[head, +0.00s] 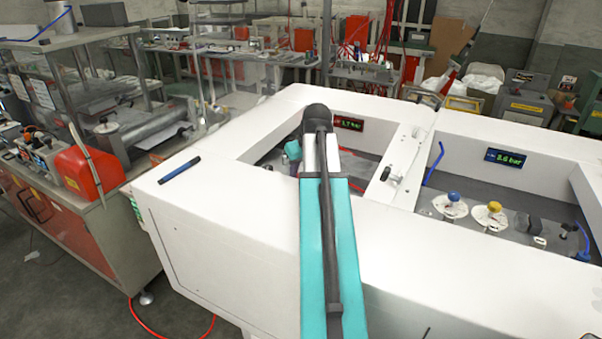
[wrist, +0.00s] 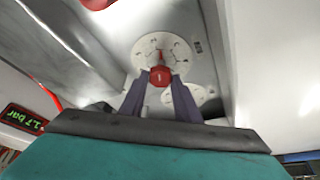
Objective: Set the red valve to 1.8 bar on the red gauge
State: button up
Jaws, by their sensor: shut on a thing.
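The red valve (wrist: 160,76) sits on a round white dial plate in the wrist view. My gripper (wrist: 160,86) is shut on this valve, with one dark finger on each side of it.
The right bay holds a blue knob (head: 453,197), a yellow knob (head: 494,207) and a second display (head: 505,157) reading about 2.6 bar. A white divider (head: 398,180) separates the bays. A blue marker (head: 180,169) lies on the white top at left. Another red part (wrist: 98,3) shows at the wrist view's top.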

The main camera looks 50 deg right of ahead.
dwell(0.4)
jog(key=o, duration=1)
jog(key=shift+o, duration=0.2)
jog(key=shift+r, duration=0.15)
jog(key=b+v, duration=0.3)
jog(key=v, duration=1)
jog(key=shift+a+r+b, duration=0.2)
jog(key=shift+b, duration=0.2)
jog(key=shift+s, duration=0.15)
